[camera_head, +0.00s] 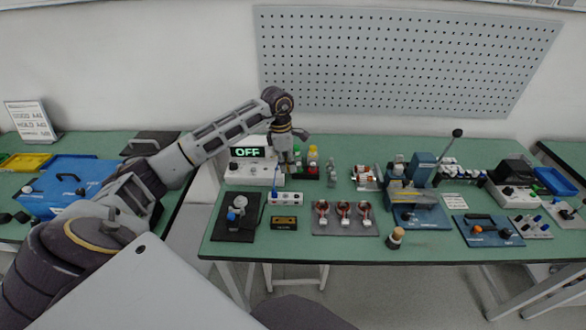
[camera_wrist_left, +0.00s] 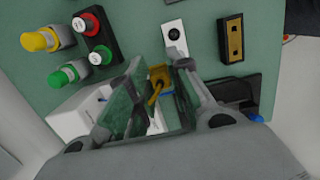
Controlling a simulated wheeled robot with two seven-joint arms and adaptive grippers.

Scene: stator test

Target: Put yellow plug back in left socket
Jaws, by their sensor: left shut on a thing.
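My left gripper (camera_head: 285,165) reaches down beside the white tester box with the lit OFF display (camera_head: 248,153). In the left wrist view its fingers (camera_wrist_left: 160,85) are shut around a yellow plug (camera_wrist_left: 158,76), whose lower part and cable lie between the fingers. A white socket strip (camera_head: 284,198) lies in front of the tester. In the left wrist view one round black socket (camera_wrist_left: 174,38) shows on the strip's end; the rest is mostly covered by the fingers. I cannot tell whether the plug touches a socket. My right gripper is not in view.
A black rack with red and green caps (camera_wrist_left: 93,37) and yellow and green bottles stands close to the gripper. A black block with a gold plate (camera_head: 284,223), a black fixture (camera_head: 236,216) and a tray of copper coils (camera_head: 344,230) are nearby.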

